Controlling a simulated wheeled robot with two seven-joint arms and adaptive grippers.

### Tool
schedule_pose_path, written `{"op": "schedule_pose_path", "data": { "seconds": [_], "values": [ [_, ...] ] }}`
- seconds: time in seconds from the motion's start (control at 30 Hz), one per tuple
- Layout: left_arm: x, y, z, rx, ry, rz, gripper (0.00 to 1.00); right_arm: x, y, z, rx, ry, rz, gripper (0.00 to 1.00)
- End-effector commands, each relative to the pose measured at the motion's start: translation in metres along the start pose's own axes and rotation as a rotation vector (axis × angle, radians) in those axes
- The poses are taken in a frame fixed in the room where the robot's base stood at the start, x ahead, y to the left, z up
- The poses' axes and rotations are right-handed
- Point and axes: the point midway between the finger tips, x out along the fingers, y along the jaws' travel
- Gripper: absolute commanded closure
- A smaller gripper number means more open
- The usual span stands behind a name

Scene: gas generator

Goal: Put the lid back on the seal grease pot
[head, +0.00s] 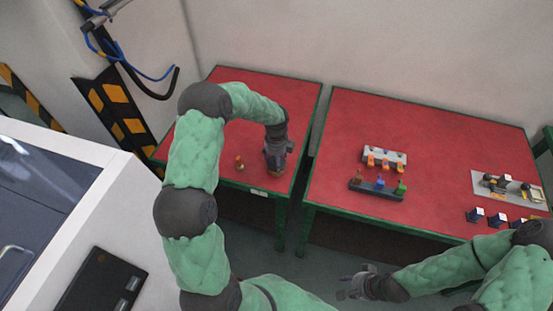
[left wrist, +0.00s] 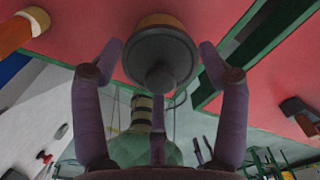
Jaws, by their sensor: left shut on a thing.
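The seal grease pot (head: 276,173) stands near the front edge of the left red table, below my left gripper (head: 278,152). In the left wrist view the pot's amber side (left wrist: 160,19) shows behind a dark grey round lid (left wrist: 138,56) with a knob (left wrist: 160,77). My left gripper (left wrist: 160,68) is shut on the lid, its fingers around it. The lid lines up with the pot; I cannot tell whether it touches the rim. My right gripper (head: 357,284) looks open and empty, low in front of the right table.
A small orange-brown object (head: 240,162) stands left of the pot. The right red table (head: 440,135) holds a white rack (head: 385,157), a dark rack with coloured pieces (head: 376,189) and a grey tray (head: 480,198). A gap separates the tables.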

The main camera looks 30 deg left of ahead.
Motion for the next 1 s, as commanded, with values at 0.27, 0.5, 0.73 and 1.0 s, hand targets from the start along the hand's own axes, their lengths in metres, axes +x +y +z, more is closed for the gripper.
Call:
{"op": "schedule_pose_path", "data": {
  "seconds": [0.27,0.5,0.73,1.0],
  "values": [
    [0.0003,0.0,0.0001,0.0,0.0,0.0,0.35,-0.001,-0.0003,0.0,0.0,0.0,0.0,0.6],
    [0.0002,0.0,0.0001,0.0,0.0,0.0,0.0,-0.001,-0.0003,0.0,0.0,0.0,0.0,0.6],
    [0.0002,-0.0001,0.0001,0.0,0.0,0.0,0.0,-0.001,-0.0003,0.0001,0.0,0.0,0.0,0.6],
    [0.0,-0.0001,0.0,0.0,0.0,0.0,0.0,-0.0011,-0.0004,0.0,0.0,0.0,0.0,0.6]
  ]
}}
